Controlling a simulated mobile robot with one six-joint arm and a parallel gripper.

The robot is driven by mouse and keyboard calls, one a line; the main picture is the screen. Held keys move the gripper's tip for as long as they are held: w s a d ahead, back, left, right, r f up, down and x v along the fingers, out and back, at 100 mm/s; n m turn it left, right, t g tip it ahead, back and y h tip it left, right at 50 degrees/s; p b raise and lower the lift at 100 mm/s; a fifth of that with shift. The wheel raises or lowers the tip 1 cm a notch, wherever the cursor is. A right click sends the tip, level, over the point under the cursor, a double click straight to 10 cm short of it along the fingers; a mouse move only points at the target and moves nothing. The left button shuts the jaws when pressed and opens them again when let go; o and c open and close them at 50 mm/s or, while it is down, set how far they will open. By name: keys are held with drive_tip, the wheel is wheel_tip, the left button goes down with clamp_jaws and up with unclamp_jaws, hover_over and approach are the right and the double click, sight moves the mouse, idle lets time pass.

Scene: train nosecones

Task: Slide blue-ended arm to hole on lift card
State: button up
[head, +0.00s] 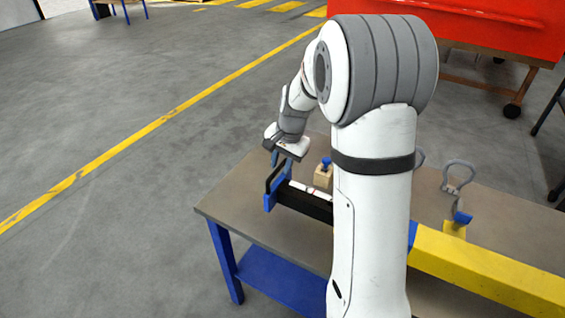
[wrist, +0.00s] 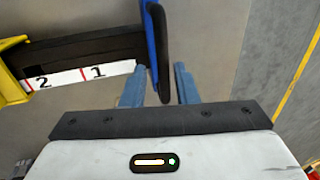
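The black bar with a white strip marked 1 and 2 (wrist: 85,75) runs in from the left in the wrist view. It also shows on the bench in the head view (head: 305,203), partly hidden by my arm. Its near end carries a blue plate (wrist: 152,40) with a black handle (wrist: 162,55); the blue end is also in the head view (head: 269,201). My gripper (wrist: 157,76) is open, its two blue fingers on either side of the handle with visible gaps. My gripper is over the blue end in the head view (head: 285,160). No hole is clearly visible.
The bench (head: 245,222) has bare top at its left end. A wooden block with a blue knob (head: 322,177) stands behind the bar. A yellow beam (head: 485,268) extends right, near grey shackle-like loops (head: 459,176). A red cart (head: 500,30) stands behind.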

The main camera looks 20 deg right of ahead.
drive_tip(key=shift+o, duration=0.5)
wheel_tip(320, 180, up, 8)
drive_tip(key=s+d, duration=0.1)
drive_tip(key=shift+f+b, duration=0.2)
drive_tip(key=shift+b, duration=0.15)
drive_tip(key=shift+s, duration=0.1)
